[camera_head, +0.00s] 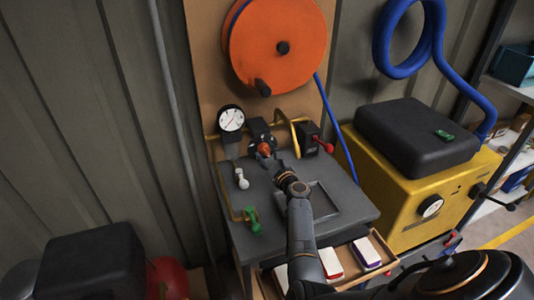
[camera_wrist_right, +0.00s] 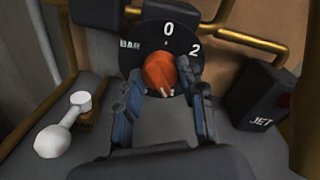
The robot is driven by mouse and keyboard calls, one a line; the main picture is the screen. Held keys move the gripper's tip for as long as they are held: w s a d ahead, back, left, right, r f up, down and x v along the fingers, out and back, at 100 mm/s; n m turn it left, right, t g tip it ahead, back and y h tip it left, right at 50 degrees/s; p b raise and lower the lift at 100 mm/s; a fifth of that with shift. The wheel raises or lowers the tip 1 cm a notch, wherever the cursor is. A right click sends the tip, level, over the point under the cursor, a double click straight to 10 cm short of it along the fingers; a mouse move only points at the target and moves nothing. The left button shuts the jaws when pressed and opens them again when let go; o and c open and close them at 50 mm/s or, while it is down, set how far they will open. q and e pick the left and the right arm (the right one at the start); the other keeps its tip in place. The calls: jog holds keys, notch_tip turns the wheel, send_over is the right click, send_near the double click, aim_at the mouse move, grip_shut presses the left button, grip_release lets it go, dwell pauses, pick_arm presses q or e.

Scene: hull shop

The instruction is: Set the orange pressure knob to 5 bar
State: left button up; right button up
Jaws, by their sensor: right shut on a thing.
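The orange pressure knob (camera_wrist_right: 159,72) sits in the middle of a black dial (camera_wrist_right: 130,62) in the right wrist view. The dial shows "BAR", "0" and "2"; its lower part is hidden behind my gripper. A small mark on the dial is near the top, by the 0. My right gripper (camera_wrist_right: 167,90) is shut on the knob, one finger on each side. In the head view the knob (camera_head: 264,147) shows at the tip of my right arm. A round white gauge (camera_head: 231,119) stands left of the dial; its reading is too small to tell. My left gripper is not in view.
A black box marked "JET" (camera_wrist_right: 262,97) with a red lever (camera_head: 324,146) stands close right of the dial. A white-handled valve (camera_wrist_right: 62,132) is at left, a green valve (camera_head: 252,221) nearer. An orange hose reel (camera_head: 278,45) hangs above. A yellow machine (camera_head: 420,204) stands right.

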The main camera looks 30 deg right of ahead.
jog(key=m+p, duration=0.1)
jog(key=m, duration=0.4)
jog(key=shift+m, duration=0.3)
jog(key=m+p, duration=0.1)
jog(key=m, duration=0.4)
jog(key=shift+m+t, duration=0.3)
jog(key=shift+t, duration=0.1)
jog(key=o, duration=1.2)
jog(key=shift+f, duration=0.15)
jog(key=shift+c, duration=0.2)
